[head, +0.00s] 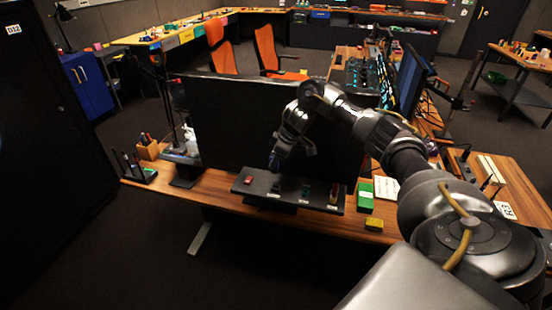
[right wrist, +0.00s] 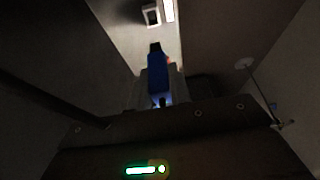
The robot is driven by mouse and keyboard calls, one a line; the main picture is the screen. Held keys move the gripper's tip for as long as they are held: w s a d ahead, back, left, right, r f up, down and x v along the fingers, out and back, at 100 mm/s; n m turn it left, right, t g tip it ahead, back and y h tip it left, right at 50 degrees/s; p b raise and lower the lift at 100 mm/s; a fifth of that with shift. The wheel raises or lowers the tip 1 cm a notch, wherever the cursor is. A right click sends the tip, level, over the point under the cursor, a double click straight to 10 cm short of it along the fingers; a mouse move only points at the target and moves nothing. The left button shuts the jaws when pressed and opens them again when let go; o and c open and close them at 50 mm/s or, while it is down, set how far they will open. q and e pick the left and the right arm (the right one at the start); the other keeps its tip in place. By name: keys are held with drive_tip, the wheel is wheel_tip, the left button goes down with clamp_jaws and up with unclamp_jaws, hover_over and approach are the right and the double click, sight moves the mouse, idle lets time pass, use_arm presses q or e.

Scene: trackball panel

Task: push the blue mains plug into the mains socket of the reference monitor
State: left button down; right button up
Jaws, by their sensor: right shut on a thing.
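The blue mains plug (right wrist: 157,76) points up the right wrist view with its dark front end. My right gripper (right wrist: 158,93) is shut on it; in the head view the same gripper (head: 275,163) hangs low in front of the monitor, above the black rack. A pale-rimmed dark opening (right wrist: 152,16), which looks like the mains socket, lies ahead of the plug. A gap shows between them in that view. The reference monitor appears to be the large dark panel (head: 235,115) on the desk. My left gripper is in neither view.
A black rack (head: 262,188) on the desk (head: 225,192) holds several small coloured connectors. A green box (head: 366,197), a white card (head: 386,187) and a yellow block (head: 373,225) are to its right. A pen holder (head: 148,151) stands at the left end. Open floor lies in front.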

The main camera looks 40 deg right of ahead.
sight(276, 173)
drive_tip(key=shift+d, duration=0.15)
idle(0.3)
drive_tip(key=shift+s+r+p, duration=0.1)
drive_tip(key=shift+s+p, duration=0.05)
drive_tip(key=shift+p, duration=0.45)
drive_tip(key=shift+f+b, duration=1.4)
drive_tip(key=shift+f, duration=1.6)
drive_tip(key=shift+p, duration=0.3)
drive_tip(key=shift+p, duration=1.05)
drive_tip(key=shift+f+b, duration=0.65)
drive_tip(key=shift+f, duration=0.7)
